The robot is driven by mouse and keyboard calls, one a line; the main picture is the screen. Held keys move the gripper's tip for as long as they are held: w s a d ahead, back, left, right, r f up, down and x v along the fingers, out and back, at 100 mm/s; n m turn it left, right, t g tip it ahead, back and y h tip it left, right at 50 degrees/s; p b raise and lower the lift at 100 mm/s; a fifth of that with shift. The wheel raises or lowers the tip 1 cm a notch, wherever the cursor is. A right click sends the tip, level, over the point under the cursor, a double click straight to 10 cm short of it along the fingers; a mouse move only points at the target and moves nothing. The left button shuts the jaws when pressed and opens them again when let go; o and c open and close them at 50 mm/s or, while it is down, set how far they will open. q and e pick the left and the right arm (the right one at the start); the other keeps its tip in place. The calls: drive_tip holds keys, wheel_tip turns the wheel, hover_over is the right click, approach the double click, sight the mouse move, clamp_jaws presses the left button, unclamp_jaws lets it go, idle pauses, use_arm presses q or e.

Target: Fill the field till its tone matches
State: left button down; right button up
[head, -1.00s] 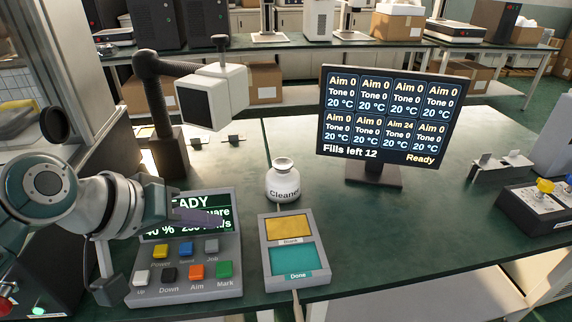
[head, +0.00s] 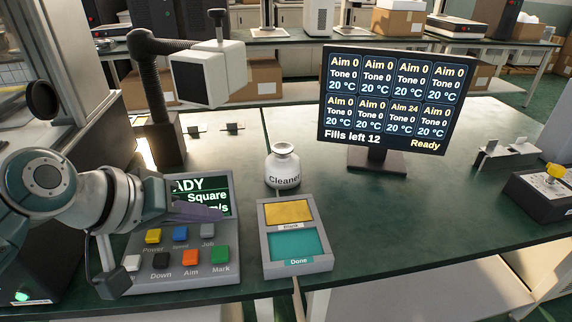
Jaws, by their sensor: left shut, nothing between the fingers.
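A monitor (head: 376,148) stands at the back right of the bench. It shows eight cells; one reads Aim 24, the others Aim 0, all Tone 0 and 20 °C. Below them it reads "Fills left 12" and "Ready". A control panel (head: 196,262) at the front left has Power, Speed, Job, Down, Aim and Mark buttons; its screen (head: 218,190) reads "...ADY" and "Square". My left gripper (head: 212,213) is shut and empty, above the panel, covering part of its screen. A boxy head on a dark arm (head: 207,75) stands behind. My right gripper is not in view.
A tray (head: 265,268) with a yellow Blank part (head: 289,211) and a teal Done part (head: 287,245) lies right of the panel. A white Cleaner bottle (head: 282,168) stands behind it. A dark box with a yellow knob (head: 553,172) is at right. The bench between is clear.

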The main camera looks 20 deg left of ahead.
use_arm(q)
drive_tip(key=b, duration=0.4)
hover_over(215, 257)
wheel_tip(215, 257, down, 5)
drive_tip(key=shift+f+b, duration=0.35)
drive_tip(key=shift+f, duration=0.15)
drive_tip(key=shift+f, duration=0.1)
idle(1.3)
drive_tip(key=shift+f, duration=0.3)
drive_tip(key=shift+f+b, duration=0.4)
drive_tip(key=shift+f, duration=0.1)
idle(0.5)
idle(0.4)
drive_tip(key=shift+r+p, duration=0.9)
drive_tip(key=shift+p, duration=0.2)
